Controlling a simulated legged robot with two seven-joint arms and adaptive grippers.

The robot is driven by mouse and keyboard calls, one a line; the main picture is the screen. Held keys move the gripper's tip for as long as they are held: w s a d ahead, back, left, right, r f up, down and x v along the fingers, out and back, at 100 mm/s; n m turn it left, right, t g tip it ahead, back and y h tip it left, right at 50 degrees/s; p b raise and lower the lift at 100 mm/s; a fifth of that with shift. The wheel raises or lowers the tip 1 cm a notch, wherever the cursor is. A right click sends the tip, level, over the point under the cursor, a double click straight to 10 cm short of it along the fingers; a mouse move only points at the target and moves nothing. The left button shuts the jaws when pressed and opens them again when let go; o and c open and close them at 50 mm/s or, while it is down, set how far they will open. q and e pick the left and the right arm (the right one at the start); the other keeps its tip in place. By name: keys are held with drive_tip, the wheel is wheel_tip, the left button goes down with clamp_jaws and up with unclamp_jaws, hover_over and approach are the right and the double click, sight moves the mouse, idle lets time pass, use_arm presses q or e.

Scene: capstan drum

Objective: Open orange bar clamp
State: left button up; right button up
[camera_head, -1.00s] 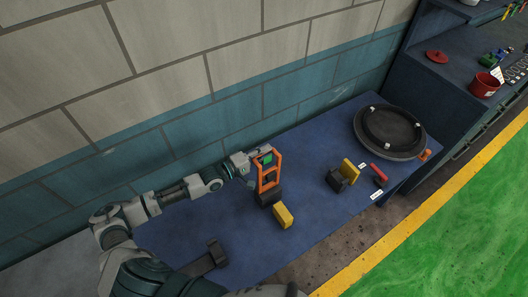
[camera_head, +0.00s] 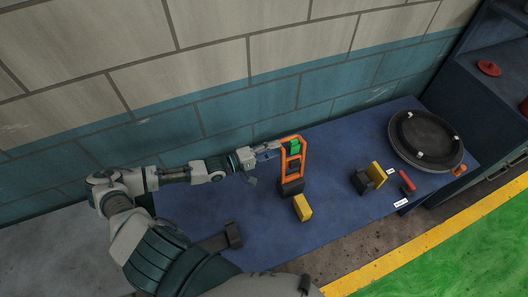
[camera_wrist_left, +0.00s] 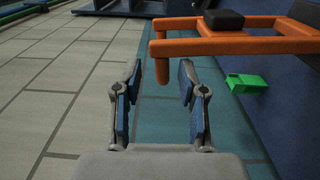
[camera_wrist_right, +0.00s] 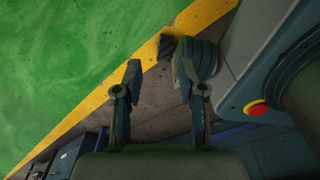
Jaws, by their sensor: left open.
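The orange bar clamp (camera_head: 283,168) stands upright on the blue bench against the wall, with a green part (camera_head: 294,147) near its top and a dark base. In the left wrist view the clamp's orange frame (camera_wrist_left: 235,46) crosses the upper right. An orange peg (camera_wrist_left: 163,66) hangs down from it in line with the gap between my fingers. The green part (camera_wrist_left: 247,83) is to the right. My left gripper (camera_head: 270,150) is at the clamp's upper left, open (camera_wrist_left: 158,85) and empty. My right gripper (camera_wrist_right: 163,75) is open and empty, away from the clamp.
A yellow block (camera_head: 302,207) lies in front of the clamp. A dark-and-yellow block (camera_head: 367,178), a red-handled item (camera_head: 407,182) and a round dark drum (camera_head: 426,140) are farther right. A dark T-shaped tool (camera_head: 230,236) lies nearer. The wall (camera_head: 230,115) is close behind.

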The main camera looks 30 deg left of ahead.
use_arm(q)
drive_tip(key=shift+v, duration=2)
drive_tip(key=shift+a, duration=0.1)
drive_tip(key=shift+c, duration=0.2)
